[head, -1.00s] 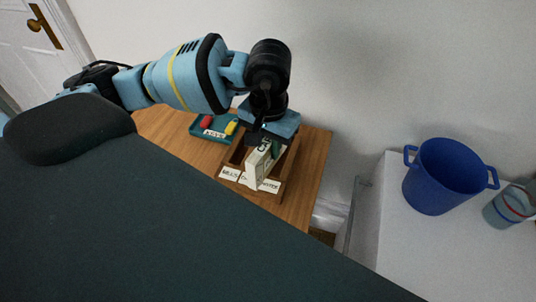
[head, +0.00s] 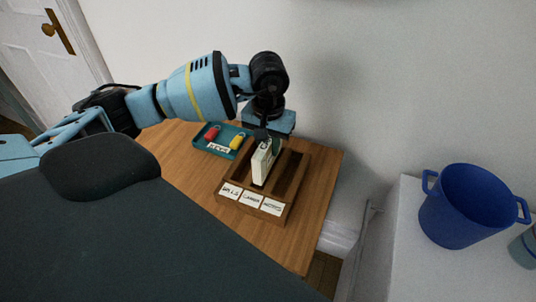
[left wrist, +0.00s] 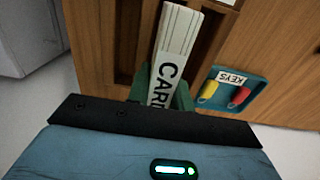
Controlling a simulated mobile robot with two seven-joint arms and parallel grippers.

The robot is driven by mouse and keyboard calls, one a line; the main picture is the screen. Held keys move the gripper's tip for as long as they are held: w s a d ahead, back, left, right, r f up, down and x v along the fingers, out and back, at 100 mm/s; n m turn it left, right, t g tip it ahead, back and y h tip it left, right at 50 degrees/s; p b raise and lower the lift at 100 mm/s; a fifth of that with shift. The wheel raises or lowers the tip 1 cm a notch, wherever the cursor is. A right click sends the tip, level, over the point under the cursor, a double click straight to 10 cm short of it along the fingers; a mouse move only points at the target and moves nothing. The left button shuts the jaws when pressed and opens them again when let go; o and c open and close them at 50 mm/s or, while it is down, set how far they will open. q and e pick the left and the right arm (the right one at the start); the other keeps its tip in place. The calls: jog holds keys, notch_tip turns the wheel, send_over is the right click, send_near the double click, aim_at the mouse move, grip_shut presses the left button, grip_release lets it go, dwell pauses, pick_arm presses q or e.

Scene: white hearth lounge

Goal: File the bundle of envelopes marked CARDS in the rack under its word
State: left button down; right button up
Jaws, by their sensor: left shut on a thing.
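The bundle of envelopes (head: 263,165) is a pale, upright stack, with CARDS lettering partly visible in the left wrist view (left wrist: 176,45). My left gripper (head: 266,139) is shut on its upper part from above. The bundle stands at the middle slot of the brown wooden rack (head: 226,199), lined up behind the middle label, which seems to read CARDS (head: 251,199). A slot shows on either side of it. How deep its lower edge sits is hard to tell. Labels reading BILLS (head: 230,190) and apparently NOTES (head: 272,206) flank the middle one. My right gripper is not in view.
A teal tray (head: 236,153) marked KEYS, holding a red and a yellow item, sits left of the rack on the wooden table (head: 190,165). A blue bucket (head: 465,207) stands on a white surface at right. The wall is close behind the table.

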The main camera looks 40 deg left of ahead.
pick_arm(q)
jog(key=shift+f, duration=2.05)
jog(key=shift+f, duration=0.2)
jog(key=c, duration=1.3)
grip_release()
jog(key=shift+o, duration=0.2)
jog(key=shift+r, duration=0.1)
notch_tip(320, 180, up, 12)
jog(key=shift+r, duration=0.1)
jog(key=shift+s, duration=0.15)
